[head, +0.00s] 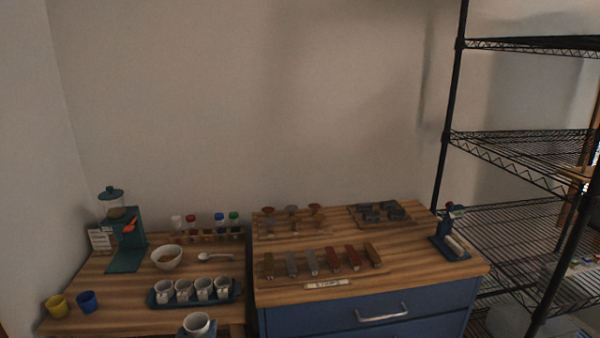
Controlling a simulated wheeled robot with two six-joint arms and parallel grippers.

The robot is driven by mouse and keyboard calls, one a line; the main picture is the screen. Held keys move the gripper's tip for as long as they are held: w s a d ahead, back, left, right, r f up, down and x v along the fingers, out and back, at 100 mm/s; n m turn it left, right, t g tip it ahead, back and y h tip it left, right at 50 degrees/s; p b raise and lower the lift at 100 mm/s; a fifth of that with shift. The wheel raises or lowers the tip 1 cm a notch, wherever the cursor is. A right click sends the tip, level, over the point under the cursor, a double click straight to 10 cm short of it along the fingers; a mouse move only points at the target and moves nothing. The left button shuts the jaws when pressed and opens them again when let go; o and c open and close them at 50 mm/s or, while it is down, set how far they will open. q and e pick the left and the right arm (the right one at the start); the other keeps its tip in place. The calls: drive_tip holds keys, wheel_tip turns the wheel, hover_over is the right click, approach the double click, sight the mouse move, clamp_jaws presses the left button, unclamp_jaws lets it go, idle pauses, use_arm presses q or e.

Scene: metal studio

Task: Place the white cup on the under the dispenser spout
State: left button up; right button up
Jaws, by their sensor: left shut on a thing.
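A white cup (197,321) with dark contents or a dark inside shows at the bottom edge, in front of the left table. My left gripper (196,332) is shut on it; only a little of the gripper shows, and the rest is cut off by the frame. The dispenser (124,236) stands at the back left of the table, with a clear jar on top, a teal stand and an orange part at its front. Its teal base plate (125,262) looks empty. The held cup is in front and to the right of the dispenser. My right gripper is not in view.
A dark tray (163,303) of several white cups lies between the held cup and dispenser. A white bowl (166,257) and spoon (216,257) sit right of the dispenser. Yellow (57,306) and blue (87,301) cups stand front left. A blue cabinet (340,320) stands right.

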use_arm(q)
drive_tip(key=shift+s+d+r, duration=0.25)
drive_tip(key=shift+s+r, duration=0.15)
drive_tip(key=shift+r, duration=0.1)
drive_tip(key=shift+s+d+h, duration=0.1)
drive_tip(key=shift+s+h, duration=0.2)
drive_tip(key=s+f, duration=0.3)
drive_tip(key=s, duration=0.6)
drive_tip(key=shift+f, duration=0.15)
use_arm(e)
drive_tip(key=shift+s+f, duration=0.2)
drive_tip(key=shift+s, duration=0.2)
